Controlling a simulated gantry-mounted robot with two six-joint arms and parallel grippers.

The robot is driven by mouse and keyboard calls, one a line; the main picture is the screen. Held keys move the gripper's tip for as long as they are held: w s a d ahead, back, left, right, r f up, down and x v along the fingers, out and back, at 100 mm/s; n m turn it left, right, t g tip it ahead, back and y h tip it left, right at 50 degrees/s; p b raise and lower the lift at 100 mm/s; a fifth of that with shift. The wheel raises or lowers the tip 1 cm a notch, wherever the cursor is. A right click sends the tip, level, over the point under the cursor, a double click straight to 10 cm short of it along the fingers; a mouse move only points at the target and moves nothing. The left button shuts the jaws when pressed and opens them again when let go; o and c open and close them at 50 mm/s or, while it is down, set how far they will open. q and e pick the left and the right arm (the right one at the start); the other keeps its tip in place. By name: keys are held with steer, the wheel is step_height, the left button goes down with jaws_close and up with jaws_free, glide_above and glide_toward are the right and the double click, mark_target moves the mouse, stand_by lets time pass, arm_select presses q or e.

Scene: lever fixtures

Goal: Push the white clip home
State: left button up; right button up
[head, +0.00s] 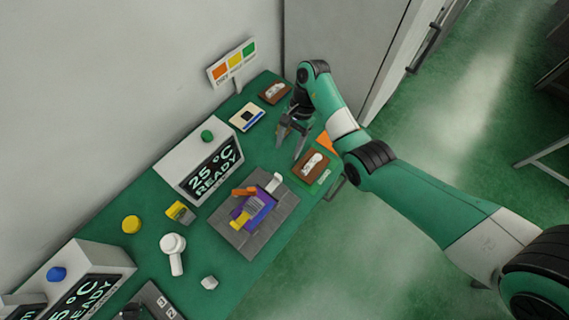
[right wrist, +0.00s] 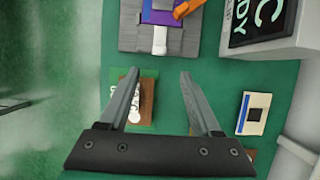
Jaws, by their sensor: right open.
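The white clip (head: 274,183) stands at the upper right side of a purple block (head: 257,207) on a grey fixture plate (head: 287,203). An orange lever (head: 243,191) and a yellow part (head: 240,222) sit on the same fixture. In the right wrist view the white clip (right wrist: 159,40) shows at the near edge of the purple block (right wrist: 163,17). Whether it is seated cannot be told. My right gripper (head: 291,141) is open and empty above the table, to the upper right of the fixture and apart from the clip. My left gripper is not in view.
A READY display box (head: 190,155) stands behind the fixture. Brown trays with white items (head: 313,166) (head: 274,92) and a card (head: 246,117) lie near my right gripper. A white knobbed part (head: 173,247) and a yellow disc (head: 131,224) lie to the left.

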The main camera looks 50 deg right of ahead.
steer(key=b, duration=0.3)
glide_toward(279, 175)
steer(key=f, duration=0.2)
steer(key=x, duration=0.2)
steer(key=b+x, duration=0.1)
steer(key=x, duration=0.4)
steer(key=shift+w+a+f+b, duration=0.1)
steer(key=shift+a+b, duration=0.2)
steer(key=shift+a, duration=0.1)
jaws_close()
stand_by(0.5)
